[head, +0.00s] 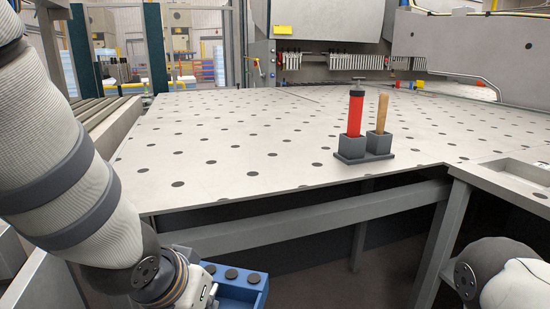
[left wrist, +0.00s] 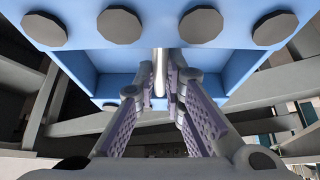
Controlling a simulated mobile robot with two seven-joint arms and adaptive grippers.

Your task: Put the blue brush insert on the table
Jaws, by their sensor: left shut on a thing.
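The blue brush insert (head: 245,290) is a blue block with dark round caps on top, at the bottom edge of the head view, in front of and below the table top. My left gripper is shut on it; in the left wrist view its fingers (left wrist: 160,78) close on a thin light rib between two recesses of the insert (left wrist: 160,20). In the head view the insert's lower part is cut off and the fingertips are hidden. The table (head: 225,185) is a wide pale top dotted with dark spots. My right gripper is out of view.
A grey two-socket holder (head: 365,158) with a red cylinder (head: 355,113) and a wooden handle (head: 382,113) stands near the table's front edge. The table left of it is clear. A frame beam (head: 300,225) runs below the front edge. A grey machine (head: 475,60) stands behind.

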